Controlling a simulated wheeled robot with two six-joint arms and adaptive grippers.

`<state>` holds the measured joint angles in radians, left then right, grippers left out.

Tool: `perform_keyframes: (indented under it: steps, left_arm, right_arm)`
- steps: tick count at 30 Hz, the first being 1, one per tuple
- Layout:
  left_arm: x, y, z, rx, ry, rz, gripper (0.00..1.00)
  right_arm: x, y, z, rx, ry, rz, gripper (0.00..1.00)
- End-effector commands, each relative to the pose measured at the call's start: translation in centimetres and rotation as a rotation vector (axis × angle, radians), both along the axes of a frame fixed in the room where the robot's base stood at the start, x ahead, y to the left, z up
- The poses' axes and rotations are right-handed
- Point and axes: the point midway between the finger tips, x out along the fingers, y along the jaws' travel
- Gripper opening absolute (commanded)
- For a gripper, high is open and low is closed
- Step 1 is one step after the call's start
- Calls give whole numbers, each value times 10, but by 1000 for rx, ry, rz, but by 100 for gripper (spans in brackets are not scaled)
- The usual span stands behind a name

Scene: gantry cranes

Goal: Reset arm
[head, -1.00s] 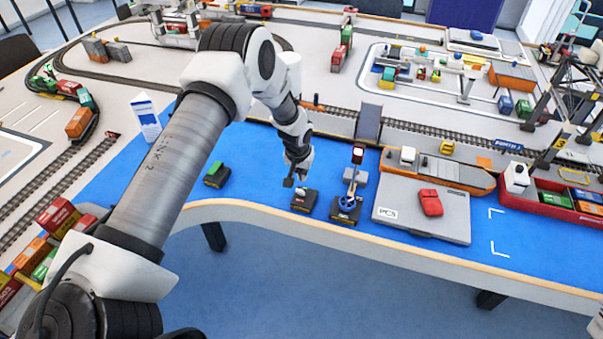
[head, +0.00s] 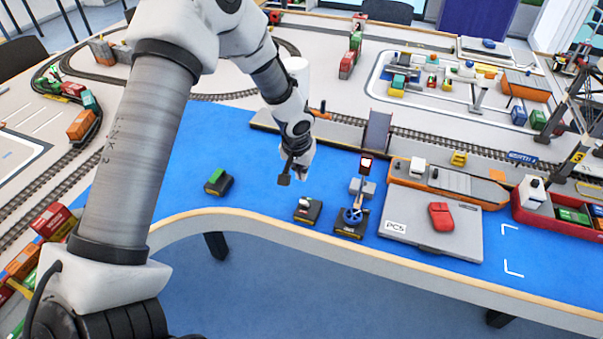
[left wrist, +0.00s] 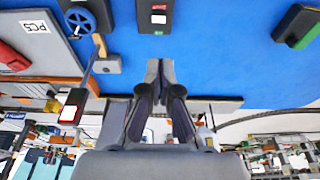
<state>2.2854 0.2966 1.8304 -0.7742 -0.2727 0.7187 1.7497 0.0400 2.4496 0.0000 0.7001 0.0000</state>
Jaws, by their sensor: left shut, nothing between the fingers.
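My left arm comes in from the left in the head view and reaches over the blue mat (head: 262,160). My left gripper (head: 285,181) hangs above the mat, behind the small black block with a white knob (head: 307,209). In the left wrist view the left gripper (left wrist: 160,65) has its two fingers together with nothing between them. My right gripper is not seen in either view.
A black block with a green top (head: 218,182) sits left of the gripper. Train tracks (head: 425,144) run behind.

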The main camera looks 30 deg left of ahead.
Motion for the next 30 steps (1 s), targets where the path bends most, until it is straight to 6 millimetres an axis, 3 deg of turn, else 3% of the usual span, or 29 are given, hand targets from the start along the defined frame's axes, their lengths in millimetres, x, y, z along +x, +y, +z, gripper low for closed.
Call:
perform_keyframes:
  steps: [12,14,17,20,24,26,27,30]
  left_arm:
    - [-1,0,-2,0,4,0,0]
    - [-6,0,-13,1,23,-2,0]
    - [-29,-7,-56,15,108,-23,0]
    - [-86,-26,-110,10,255,-36,0]
    - [-190,-69,-176,-72,432,-28,0]
    - [-238,-89,-195,-113,485,-28,0]
    - [-272,-101,-205,-136,508,-29,0]
    - [-335,-117,-210,-142,476,-47,0]
  right_arm:
    - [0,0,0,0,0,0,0]
    - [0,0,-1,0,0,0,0]
    - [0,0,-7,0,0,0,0]
    - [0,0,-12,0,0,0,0]
    - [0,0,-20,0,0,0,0]
    - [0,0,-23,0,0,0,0]
    - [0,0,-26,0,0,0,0]
    - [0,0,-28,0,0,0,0]
